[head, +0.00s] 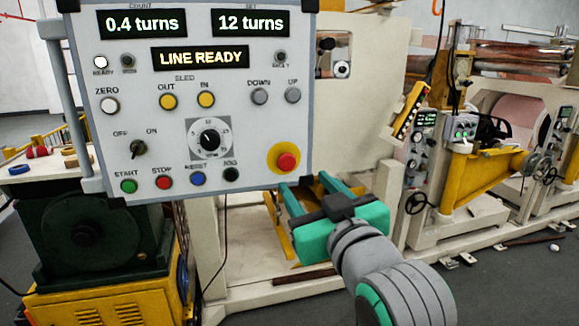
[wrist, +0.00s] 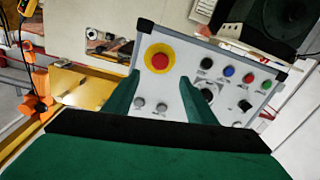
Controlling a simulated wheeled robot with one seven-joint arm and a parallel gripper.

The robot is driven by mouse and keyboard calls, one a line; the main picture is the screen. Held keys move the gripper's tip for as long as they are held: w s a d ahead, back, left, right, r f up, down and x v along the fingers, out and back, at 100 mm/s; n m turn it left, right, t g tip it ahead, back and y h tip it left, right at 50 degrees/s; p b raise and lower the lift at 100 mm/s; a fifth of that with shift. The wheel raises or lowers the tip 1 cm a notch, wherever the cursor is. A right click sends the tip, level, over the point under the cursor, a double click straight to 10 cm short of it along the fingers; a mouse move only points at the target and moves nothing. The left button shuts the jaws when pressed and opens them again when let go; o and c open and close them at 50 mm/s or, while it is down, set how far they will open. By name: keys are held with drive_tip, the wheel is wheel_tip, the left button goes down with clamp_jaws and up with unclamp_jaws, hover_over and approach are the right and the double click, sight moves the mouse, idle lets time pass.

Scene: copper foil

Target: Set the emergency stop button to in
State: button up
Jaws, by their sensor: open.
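The emergency stop button (head: 287,161) is a red mushroom head on a round yellow plate at the lower right of the white control panel (head: 120,80). In the wrist view the red button (wrist: 160,61) shows between and just beyond my two fingertips. My gripper (head: 307,184) is open and empty, its teal fingers pointing at the panel just below and right of the button. I cannot tell whether the fingers touch the panel. The button appears to stand out from its plate; its exact depth is hard to tell. The panel's display (head: 200,58) reads LINE READY.
Close to the button are a black dial (head: 210,140), a row of coloured push buttons (head: 164,182) and a rotary switch (head: 138,149). A dark green motor (head: 100,235) stands below left. Yellow and cream machinery (head: 480,180) fills the right. Grey floor shows at the lower right.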

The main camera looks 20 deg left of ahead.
sight(286, 163)
drive_tip(key=x, duration=1)
drive_tip(key=shift+w+a+f, duration=0.1)
drive_tip(key=shift+w, duration=0.25)
drive_tip(key=shift+s+a, duration=0.1)
drive_tip(key=shift+a, duration=0.05)
